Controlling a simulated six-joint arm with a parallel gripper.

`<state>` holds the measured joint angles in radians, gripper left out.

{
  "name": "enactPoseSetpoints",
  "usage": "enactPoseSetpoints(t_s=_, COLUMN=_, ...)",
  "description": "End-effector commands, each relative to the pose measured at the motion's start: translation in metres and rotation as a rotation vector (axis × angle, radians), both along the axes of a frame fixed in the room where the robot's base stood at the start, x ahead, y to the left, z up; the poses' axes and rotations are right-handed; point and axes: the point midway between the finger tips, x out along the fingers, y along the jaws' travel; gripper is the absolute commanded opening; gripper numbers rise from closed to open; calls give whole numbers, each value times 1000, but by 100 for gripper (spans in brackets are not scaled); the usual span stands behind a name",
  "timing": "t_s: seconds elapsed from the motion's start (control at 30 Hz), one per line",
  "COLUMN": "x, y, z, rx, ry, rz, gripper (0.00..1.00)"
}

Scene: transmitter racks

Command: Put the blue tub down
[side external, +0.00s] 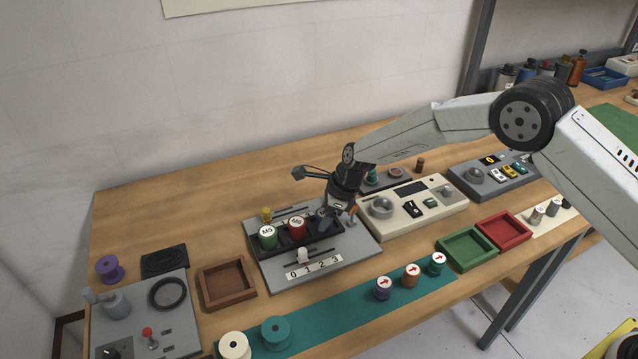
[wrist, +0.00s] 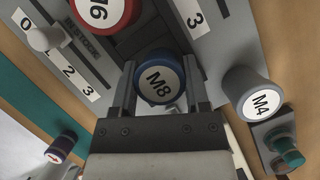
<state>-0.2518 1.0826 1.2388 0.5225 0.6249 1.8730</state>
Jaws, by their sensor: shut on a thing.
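The blue tub (wrist: 160,82), with a white M8 label on top, is between the two fingers of my gripper (wrist: 162,100) in the wrist view. The fingers are shut on it. In the side view my gripper (side external: 327,213) points down at the right end of a black rack (side external: 262,252). The tub is mostly hidden there by the fingers. I cannot tell whether it touches the rack's floor. A green M5 tub (side external: 267,236) and a red M6 tub (side external: 297,228) stand in the rack to the left. The M6 tub also shows in the wrist view (wrist: 103,8).
A grey M4 tub (wrist: 250,92) stands close to the gripper's right in the wrist view. A panel numbered 0 to 3 (side external: 314,268) lies in front of the rack. A brown tray (side external: 228,299), a green tray (side external: 466,264) and a red tray (side external: 503,244) stand nearby.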

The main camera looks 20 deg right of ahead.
Motion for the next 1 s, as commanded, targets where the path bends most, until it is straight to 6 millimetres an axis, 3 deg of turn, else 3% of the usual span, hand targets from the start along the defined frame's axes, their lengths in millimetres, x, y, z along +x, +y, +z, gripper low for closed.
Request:
enactPoseSetpoints(t_s=0.4, x=-1, y=0, z=-12, rx=-4, ry=0, rz=-2, gripper=0)
enactPoseSetpoints(t_s=0.43, x=-1, y=0, z=-12, rx=-4, ry=0, rz=-1, gripper=62)
enactPoseSetpoints(t_s=0.53, x=-2, y=0, z=-13, rx=-5, ry=1, rz=0, gripper=94)
enactPoseSetpoints(t_s=0.77, x=-2, y=0, z=-11, rx=-5, ry=1, rz=0, gripper=94)
enactPoseSetpoints(t_s=1.0, x=-3, y=-2, z=4, rx=-4, ry=4, rz=-1, gripper=94)
